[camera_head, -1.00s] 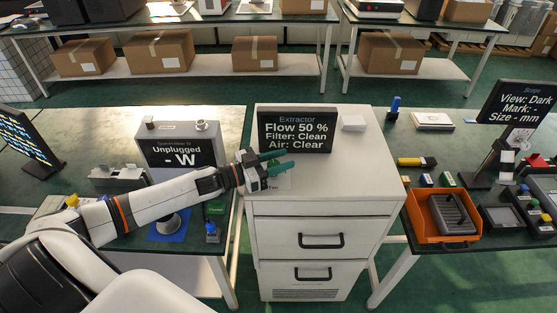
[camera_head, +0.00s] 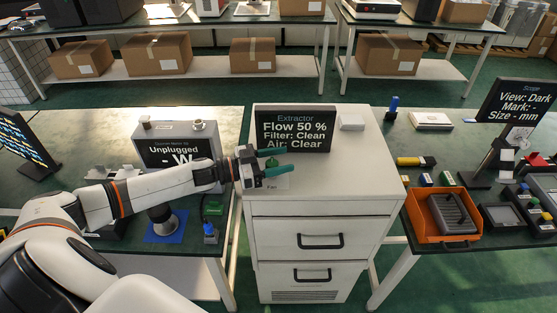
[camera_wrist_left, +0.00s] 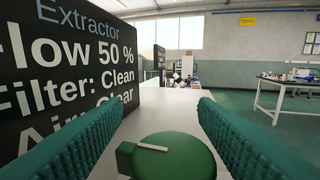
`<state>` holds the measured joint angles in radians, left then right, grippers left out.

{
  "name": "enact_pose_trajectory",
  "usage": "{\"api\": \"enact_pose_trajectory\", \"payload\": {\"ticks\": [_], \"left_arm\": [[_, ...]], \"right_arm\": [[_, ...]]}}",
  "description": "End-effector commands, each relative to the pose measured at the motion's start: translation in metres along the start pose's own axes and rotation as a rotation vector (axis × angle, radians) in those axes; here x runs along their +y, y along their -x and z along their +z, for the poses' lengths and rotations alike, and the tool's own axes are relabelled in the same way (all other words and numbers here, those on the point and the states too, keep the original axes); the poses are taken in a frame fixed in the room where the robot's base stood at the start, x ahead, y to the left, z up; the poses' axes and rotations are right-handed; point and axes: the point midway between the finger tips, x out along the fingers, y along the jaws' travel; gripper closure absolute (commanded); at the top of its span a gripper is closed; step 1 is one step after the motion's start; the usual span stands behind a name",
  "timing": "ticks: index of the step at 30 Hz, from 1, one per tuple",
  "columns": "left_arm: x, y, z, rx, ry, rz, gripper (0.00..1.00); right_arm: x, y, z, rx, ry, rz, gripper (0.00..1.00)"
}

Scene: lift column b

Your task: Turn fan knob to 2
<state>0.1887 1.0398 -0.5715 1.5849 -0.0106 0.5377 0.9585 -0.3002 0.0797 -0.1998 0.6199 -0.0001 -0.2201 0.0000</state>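The fan knob (camera_wrist_left: 178,158) is a green round knob with a side tab and a white pointer line, low in the left wrist view. My left gripper (camera_head: 279,161) has green fingers over the white cabinet top. In the left wrist view the fingers (camera_wrist_left: 165,130) are spread apart, one on each side of the knob, with visible gaps. In the head view the gripper mostly hides the knob, near a "Fan" label (camera_head: 278,184). The Extractor display (camera_head: 294,130) reads Flow 50 %, Filter: Clean, Air: Clear. My right gripper is out of view.
The display stands close behind the left gripper. The white cabinet (camera_head: 345,185) has free top surface to the right, with a small white box (camera_head: 351,122) at the back. A grey unit with an "Unplugged" screen (camera_head: 178,150) stands to the left, behind my left arm.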

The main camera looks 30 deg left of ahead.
Motion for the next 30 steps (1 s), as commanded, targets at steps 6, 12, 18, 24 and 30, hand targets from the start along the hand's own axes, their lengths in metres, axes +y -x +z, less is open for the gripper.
{"api": "enact_pose_trajectory", "payload": {"ticks": [6,12,18,24,30], "left_arm": [[0.0,0.0,0.0,0.0,0.001,0.0,0.4],[-0.001,0.005,-0.002,0.002,0.002,-0.001,0.4],[-0.001,0.034,-0.004,0.006,0.002,-0.001,0.4],[-0.001,0.068,-0.004,0.007,0.003,-0.001,0.4],[-0.001,0.096,-0.002,0.006,0.003,-0.001,0.4]], "right_arm": [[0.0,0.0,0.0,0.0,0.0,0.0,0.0],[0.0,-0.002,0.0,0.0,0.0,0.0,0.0],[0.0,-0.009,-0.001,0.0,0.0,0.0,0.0],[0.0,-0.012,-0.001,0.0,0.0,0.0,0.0],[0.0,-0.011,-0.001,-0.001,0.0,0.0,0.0]]}}
